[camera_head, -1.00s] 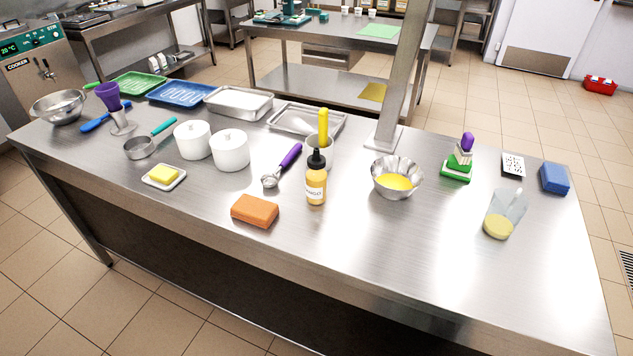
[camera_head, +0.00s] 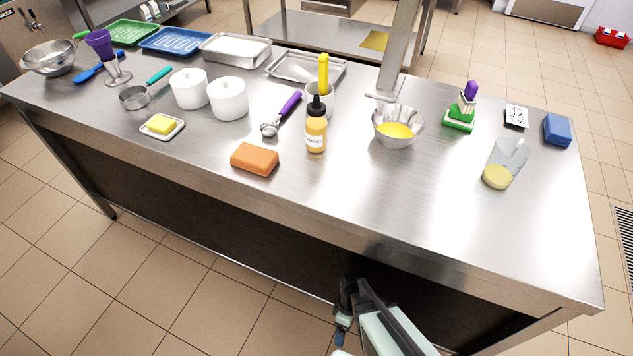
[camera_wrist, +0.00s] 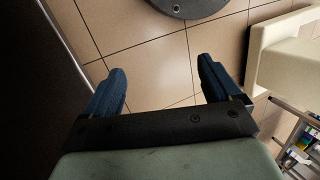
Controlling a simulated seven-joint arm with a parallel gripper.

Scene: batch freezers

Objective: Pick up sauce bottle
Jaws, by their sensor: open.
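The sauce bottle (camera_head: 316,130) stands upright on the steel table, near the middle of its front half. It has a black nozzle cap, orange-yellow sauce and a white label. My gripper (camera_head: 340,337) is low in front of the table, below the tabletop and well apart from the bottle. In the wrist view my gripper (camera_wrist: 162,88) shows two blue fingertips spread wide with nothing between them, over the tiled floor. The bottle is not in the wrist view.
Close around the bottle are an orange sponge (camera_head: 254,159), a purple-handled scoop (camera_head: 288,106), a container with a yellow-handled tool (camera_head: 323,75) and a metal bowl (camera_head: 398,127). The tabletop's front right (camera_head: 440,210) is clear. The table's front edge lies between my gripper and the bottle.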

